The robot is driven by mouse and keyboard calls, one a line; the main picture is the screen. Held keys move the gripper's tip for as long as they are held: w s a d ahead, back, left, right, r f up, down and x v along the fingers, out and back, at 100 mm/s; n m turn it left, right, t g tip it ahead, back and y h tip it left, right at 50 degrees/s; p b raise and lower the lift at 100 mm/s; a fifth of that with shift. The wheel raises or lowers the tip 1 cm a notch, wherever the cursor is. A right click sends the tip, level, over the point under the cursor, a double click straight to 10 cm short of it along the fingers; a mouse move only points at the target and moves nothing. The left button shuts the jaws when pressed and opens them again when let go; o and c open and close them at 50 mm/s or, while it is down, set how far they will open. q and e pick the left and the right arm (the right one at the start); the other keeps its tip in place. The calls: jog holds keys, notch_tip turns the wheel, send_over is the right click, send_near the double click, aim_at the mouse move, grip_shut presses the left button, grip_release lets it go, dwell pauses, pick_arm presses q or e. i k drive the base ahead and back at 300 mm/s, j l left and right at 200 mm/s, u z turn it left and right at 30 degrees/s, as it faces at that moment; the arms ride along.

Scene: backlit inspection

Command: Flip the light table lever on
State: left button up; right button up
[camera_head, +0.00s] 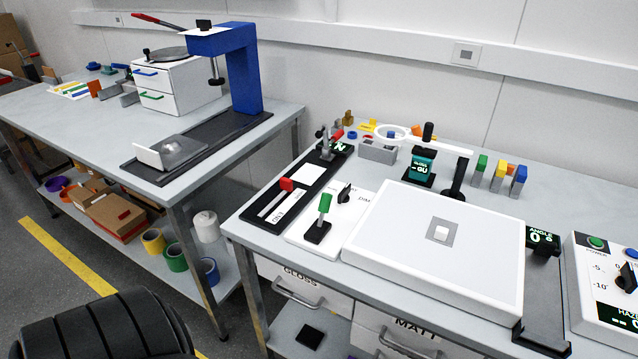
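The light table (400,270) is a flat white box on the right-hand bench, with a small white piece on a grey square (455,232) on top. Left of it is a white control panel (300,243). A lever with a green handle (325,202) stands up from a black base on that panel, leaning slightly right. A black knob (345,193) marked DIM sits behind it. I cannot tell from this view whether the table is lit. Neither gripper is in view, and nothing touches the lever.
A magnifier ring (393,133) on an arm stands behind the light table. A haze instrument (605,290) is at the right. Another bench with a blue press (247,75) is at left, across a gap.

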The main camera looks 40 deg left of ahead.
aim_at(326, 198)
jog(key=l+u, duration=0.15)
jog(key=u, duration=0.25)
jog(key=l+u, duration=0.15)
jog(key=u, duration=0.3)
jog(key=l+u, duration=0.15)
jog(key=u, duration=0.25)
jog(key=l+u, duration=0.15)
jog(key=u, duration=0.25)
